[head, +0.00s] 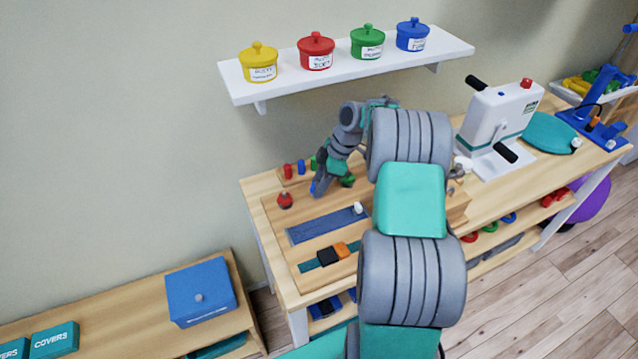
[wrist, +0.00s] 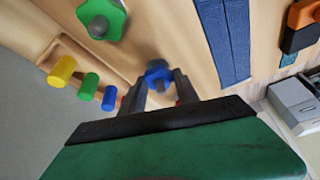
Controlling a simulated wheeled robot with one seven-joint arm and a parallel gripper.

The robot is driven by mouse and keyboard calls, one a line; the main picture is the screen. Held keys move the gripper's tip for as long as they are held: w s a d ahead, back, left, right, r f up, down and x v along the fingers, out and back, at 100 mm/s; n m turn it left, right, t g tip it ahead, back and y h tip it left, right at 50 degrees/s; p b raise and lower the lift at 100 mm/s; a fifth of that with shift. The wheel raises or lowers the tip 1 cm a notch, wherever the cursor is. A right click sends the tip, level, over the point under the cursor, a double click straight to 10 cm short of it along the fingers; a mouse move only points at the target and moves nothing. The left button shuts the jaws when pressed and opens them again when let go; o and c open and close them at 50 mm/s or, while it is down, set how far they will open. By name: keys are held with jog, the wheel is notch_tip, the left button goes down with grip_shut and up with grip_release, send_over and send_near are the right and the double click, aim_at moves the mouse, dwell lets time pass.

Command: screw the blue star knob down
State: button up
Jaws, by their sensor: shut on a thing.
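The blue star knob (wrist: 158,71) sits low at the board, with a grey centre. My gripper (wrist: 157,84) is shut on it, a dark finger on each side. In the head view my gripper (head: 319,180) reaches down at the back left of the board, and a bit of the blue star knob (head: 314,188) shows beside it. The green star knob (wrist: 101,19) is next to it in the wrist view; it also shows in the head view (head: 348,181). The threads under the blue knob are hidden.
The wooden board (head: 318,227) also holds a red knob (head: 284,201), small coloured pegs (wrist: 89,86), a blue strap (head: 326,225) and an orange-black buckle strap (head: 330,254). A shelf (head: 350,67) with several pots hangs above. A white machine (head: 497,115) stands right.

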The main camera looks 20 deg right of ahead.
grip_shut()
jog(key=shift+m+b, duration=0.3)
